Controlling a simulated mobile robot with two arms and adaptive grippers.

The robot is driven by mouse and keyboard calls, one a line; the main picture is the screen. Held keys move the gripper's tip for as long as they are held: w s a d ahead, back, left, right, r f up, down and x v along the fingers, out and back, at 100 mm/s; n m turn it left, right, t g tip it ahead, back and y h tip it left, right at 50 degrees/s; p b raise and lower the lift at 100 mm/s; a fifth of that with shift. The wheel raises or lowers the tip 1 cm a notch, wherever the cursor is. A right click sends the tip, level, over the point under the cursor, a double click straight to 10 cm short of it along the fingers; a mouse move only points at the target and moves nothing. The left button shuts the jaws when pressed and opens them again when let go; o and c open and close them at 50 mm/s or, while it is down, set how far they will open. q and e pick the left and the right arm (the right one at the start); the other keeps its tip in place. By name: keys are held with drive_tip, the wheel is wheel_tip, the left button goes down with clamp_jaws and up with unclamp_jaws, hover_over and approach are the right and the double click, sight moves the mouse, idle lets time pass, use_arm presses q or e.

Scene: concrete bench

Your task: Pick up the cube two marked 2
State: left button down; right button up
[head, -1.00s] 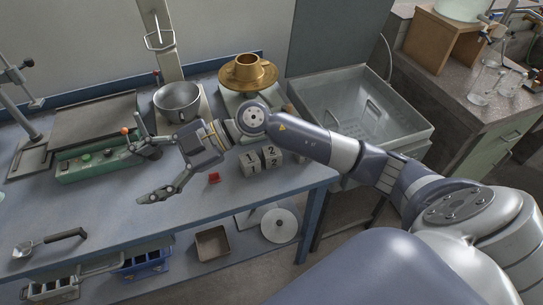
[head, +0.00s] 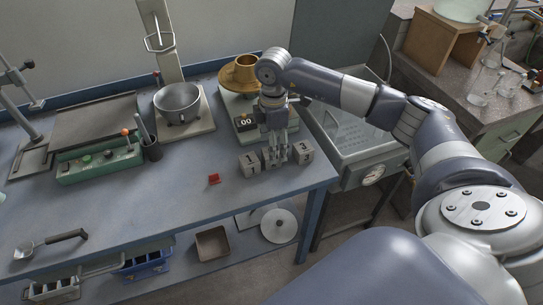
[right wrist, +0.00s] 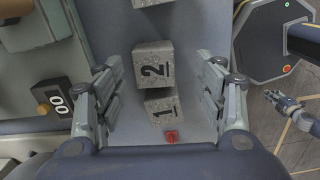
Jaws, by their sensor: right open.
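The grey cube two (right wrist: 153,65), with a dark 2 on its face, stands in the middle of a short row. The cube marked 1 (head: 250,163) is at its left in the head view, and the cube marked 3 (head: 304,150) at its right. My right gripper (head: 277,162) points down over the middle cube and mostly hides it there. In the right wrist view my right gripper (right wrist: 160,68) is open, with cube two between its spread fingers and not gripped. What looks like my left gripper (right wrist: 287,106) shows small at the right edge, its jaws unclear.
A small red object (head: 214,178) lies left of the cubes. A scale with a 00 display (head: 246,122) and a brass vessel (head: 247,75) stand behind. The bench's right edge is close to cube 3.

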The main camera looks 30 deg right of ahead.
sight(265, 151)
drive_tip(key=shift+w+f+p, duration=0.2)
drive_tip(key=shift+f+p, duration=0.15)
drive_tip(key=shift+f, duration=1.05)
drive_tip(key=shift+w+f+p, duration=0.2)
drive_tip(key=shift+f+p, duration=0.1)
drive_tip(key=shift+f, duration=1.05)
drive_tip(key=c, duration=1.3)
